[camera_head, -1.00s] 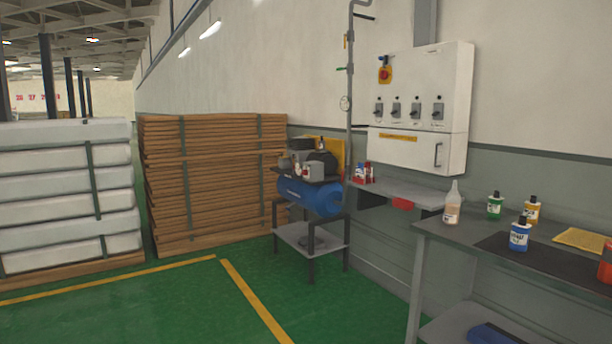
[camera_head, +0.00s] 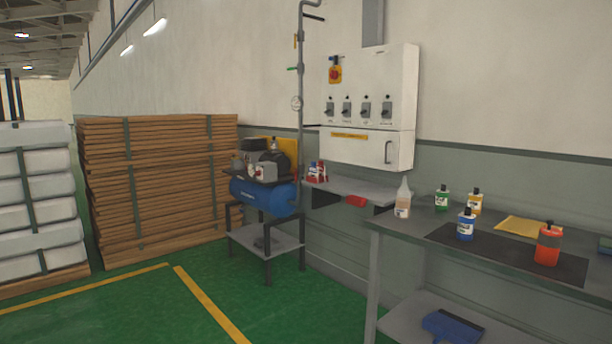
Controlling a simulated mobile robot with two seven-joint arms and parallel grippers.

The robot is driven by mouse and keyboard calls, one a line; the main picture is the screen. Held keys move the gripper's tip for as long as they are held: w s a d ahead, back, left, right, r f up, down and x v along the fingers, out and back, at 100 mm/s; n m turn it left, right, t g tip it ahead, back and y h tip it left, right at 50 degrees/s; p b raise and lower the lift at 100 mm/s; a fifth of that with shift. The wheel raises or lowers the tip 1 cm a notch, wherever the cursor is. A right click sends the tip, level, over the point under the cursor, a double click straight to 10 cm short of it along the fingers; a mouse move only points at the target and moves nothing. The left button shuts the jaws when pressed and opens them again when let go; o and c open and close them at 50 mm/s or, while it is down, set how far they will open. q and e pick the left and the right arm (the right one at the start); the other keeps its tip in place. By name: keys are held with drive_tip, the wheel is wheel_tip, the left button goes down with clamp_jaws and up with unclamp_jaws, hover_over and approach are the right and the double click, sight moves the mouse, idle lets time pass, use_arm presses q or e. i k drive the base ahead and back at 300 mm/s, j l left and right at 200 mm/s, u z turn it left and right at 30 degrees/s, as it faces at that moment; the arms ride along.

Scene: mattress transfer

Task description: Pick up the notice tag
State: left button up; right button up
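I cannot make out for certain which thing is the notice tag. A small red piece (camera_head: 356,201) shows at the front edge of the grey wall shelf (camera_head: 372,190), too small to read. A yellow label strip (camera_head: 350,136) is on the white electrical cabinet (camera_head: 398,110) above. A flat yellow cloth or sheet (camera_head: 527,229) lies on the grey workbench (camera_head: 392,223) at the right. Neither of my grippers is in view.
The workbench holds several bottles, among them a red one (camera_head: 547,245) and a blue one (camera_head: 466,225). A blue compressor (camera_head: 265,195) on a stand, stacked wooden boards (camera_head: 165,190) and white mattresses (camera_head: 35,205) stand left. Green floor (camera_head: 130,305) is clear in front.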

sight(312, 170)
drive_tip(key=i+j+u, duration=0.1)
drive_tip(key=i+u, duration=0.4)
drive_tip(key=i, duration=1.15)
drive_tip(key=i+z, duration=0.1)
drive_tip(key=i, duration=1.05)
drive_tip(key=i+j+z, duration=0.15)
drive_tip(key=i+z, duration=0.2)
drive_tip(key=i+j+z, duration=0.35)
drive_tip(key=i, duration=0.15)
drive_tip(key=i+j+z, duration=0.25)
drive_tip(key=z, duration=0.2)
drive_tip(key=i+j+z, duration=0.6)
drive_tip(key=j+z, duration=0.25)
